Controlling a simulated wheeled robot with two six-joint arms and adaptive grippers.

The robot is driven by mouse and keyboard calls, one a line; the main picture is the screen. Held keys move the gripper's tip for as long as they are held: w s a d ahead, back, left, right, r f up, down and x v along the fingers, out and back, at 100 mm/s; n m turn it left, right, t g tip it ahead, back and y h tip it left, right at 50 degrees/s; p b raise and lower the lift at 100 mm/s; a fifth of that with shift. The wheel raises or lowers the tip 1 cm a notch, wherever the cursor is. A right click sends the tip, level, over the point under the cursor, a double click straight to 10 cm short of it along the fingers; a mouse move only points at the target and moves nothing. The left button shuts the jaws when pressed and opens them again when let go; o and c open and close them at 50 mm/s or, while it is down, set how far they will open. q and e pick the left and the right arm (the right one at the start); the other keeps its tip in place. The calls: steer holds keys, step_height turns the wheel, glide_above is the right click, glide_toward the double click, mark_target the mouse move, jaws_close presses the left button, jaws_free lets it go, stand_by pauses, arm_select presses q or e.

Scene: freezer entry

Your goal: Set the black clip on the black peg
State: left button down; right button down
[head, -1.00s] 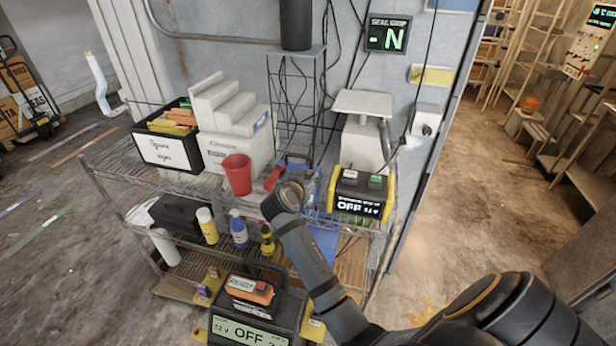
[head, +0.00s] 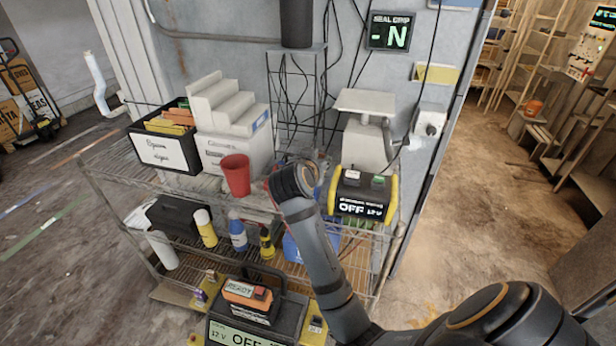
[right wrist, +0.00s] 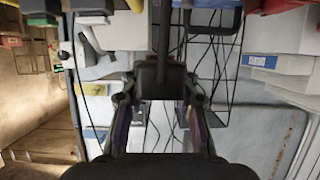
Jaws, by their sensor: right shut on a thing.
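My right gripper (head: 293,182) is over the back of the shelf's top level, between the red cup and the yellow-sided charger; its wrist hides its fingers in the head view. In the right wrist view, my right gripper's fingers (right wrist: 160,105) stand on both sides of a black blocky thing, the black clip (right wrist: 160,75) as far as I can tell, with a narrow dark part reaching upward. I cannot pick out the black peg with certainty in either view. My left gripper is not in view.
A red cup (head: 236,174) stands left of my gripper. A black and yellow charger (head: 361,196) reading OFF stands right. A white stepped block (head: 228,108), a black bin (head: 163,155) and a wire stand (head: 297,85) are behind. Bottles (head: 238,232) stand on the lower level.

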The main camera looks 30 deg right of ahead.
steer(key=s+d+r+p, duration=0.1)
steer(key=s+r+p, duration=0.1)
steer(key=s+r, duration=0.7)
steer(key=shift+s+d, duration=0.15)
steer(key=shift+s, duration=0.25)
stand_by(0.5)
steer(key=shift+f, duration=0.1)
